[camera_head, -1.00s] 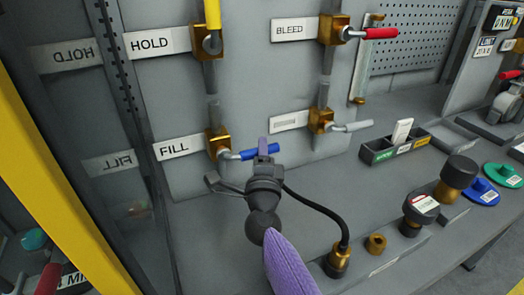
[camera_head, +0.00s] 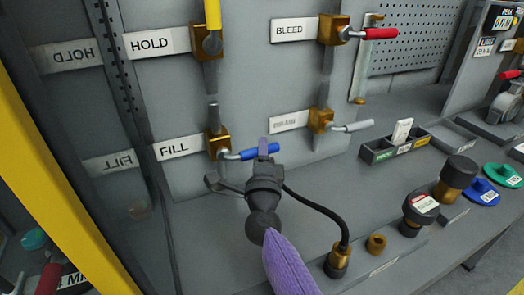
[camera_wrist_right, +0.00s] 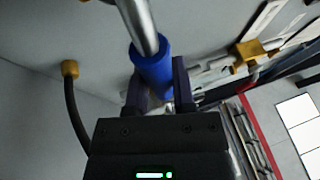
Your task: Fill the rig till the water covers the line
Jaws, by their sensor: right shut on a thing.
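The FILL valve is a brass body (camera_head: 218,143) with a blue lever (camera_head: 262,151), beside the FILL label (camera_head: 184,147). The lever points right, close to horizontal, in the head view. My right gripper (camera_head: 263,150) is shut on the blue sleeve; the wrist view shows the blue sleeve (camera_wrist_right: 152,68) between the two dark fingers (camera_wrist_right: 158,85). A grey vertical pipe (camera_head: 211,75) runs between the HOLD and FILL valves. I cannot make out a water level or line. My left gripper is not in view.
The HOLD valve has a yellow handle (camera_head: 212,14) pointing up. The BLEED valve has a red handle (camera_head: 381,33), and a grey-handled valve (camera_head: 351,127) is below it. A black hose (camera_head: 325,210), a small bin tray (camera_head: 395,145) and capped fittings (camera_head: 420,208) stand on the bench.

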